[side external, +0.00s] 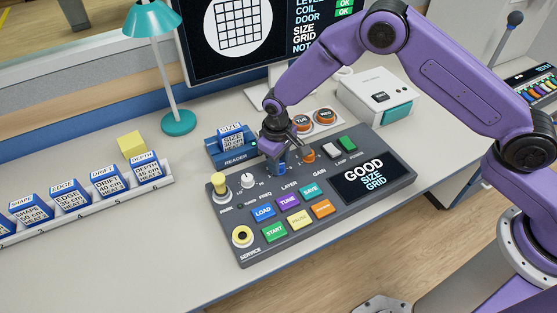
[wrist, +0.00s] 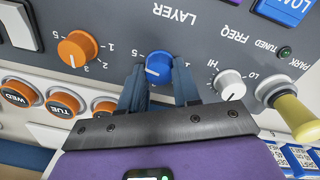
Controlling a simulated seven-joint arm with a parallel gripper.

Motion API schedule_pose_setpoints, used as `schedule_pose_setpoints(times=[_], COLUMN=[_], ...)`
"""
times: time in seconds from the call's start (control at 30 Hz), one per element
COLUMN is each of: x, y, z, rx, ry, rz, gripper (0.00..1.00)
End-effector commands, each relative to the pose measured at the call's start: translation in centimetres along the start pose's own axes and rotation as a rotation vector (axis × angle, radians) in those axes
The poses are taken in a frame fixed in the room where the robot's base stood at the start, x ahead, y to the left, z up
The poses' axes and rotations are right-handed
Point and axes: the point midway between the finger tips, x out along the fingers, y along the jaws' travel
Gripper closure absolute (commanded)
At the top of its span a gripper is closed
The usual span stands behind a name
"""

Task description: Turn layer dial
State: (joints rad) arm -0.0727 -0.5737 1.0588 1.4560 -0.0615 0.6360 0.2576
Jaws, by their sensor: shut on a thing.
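The blue layer dial (wrist: 159,66) is on the grey console (side external: 235,242), beside the LAYER label. Its white pointer mark is towards the lower left in the wrist view, and the printed numbers 1 and 5 show near it. My gripper (wrist: 160,80) has one finger on each side of the dial and is shut on it. In the side view my gripper (side external: 279,158) reaches down onto the console's back part, and the dial (side external: 282,170) shows just under the fingers.
An orange gain dial (wrist: 77,49) and a white frequency knob (wrist: 230,84) flank the blue dial closely. A yellow-topped park lever (side external: 221,185) stands at the console's left. The console display (side external: 364,177) reads GOOD, SIZE GRID. A reader (side external: 232,150) holding a blue block stands behind.

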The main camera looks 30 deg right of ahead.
Motion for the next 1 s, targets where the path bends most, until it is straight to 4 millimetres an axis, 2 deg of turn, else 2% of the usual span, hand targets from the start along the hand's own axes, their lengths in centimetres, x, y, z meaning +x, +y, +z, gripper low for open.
schedule_pose_setpoints(times=[0.13, 0.17, 0.2, 0.23, 0.53, 0.67, 0.77, 1.0], x=[-0.1, -0.1, -0.1, -0.1, -0.1, -1.0, -2.4, -7.4], y=[0.0, 0.0, 0.0, 0.0, 0.0, 0.0, 0.0, 0.0], z=[-0.1, -0.1, -0.1, -0.1, 0.0, -0.1, -0.1, -0.1], rx=[0.003, 0.003, 0.003, 0.003, 0.001, 0.001, 0.001, 0.001], ry=[0.001, 0.001, 0.001, 0.001, 0.001, 0.003, 0.004, 0.006], rz=[-0.001, -0.001, -0.001, -0.001, -0.001, -0.001, -0.002, -0.002], gripper=[0.99, 0.62, 0.49, 0.43, 0.43, 0.43, 0.43, 0.43])
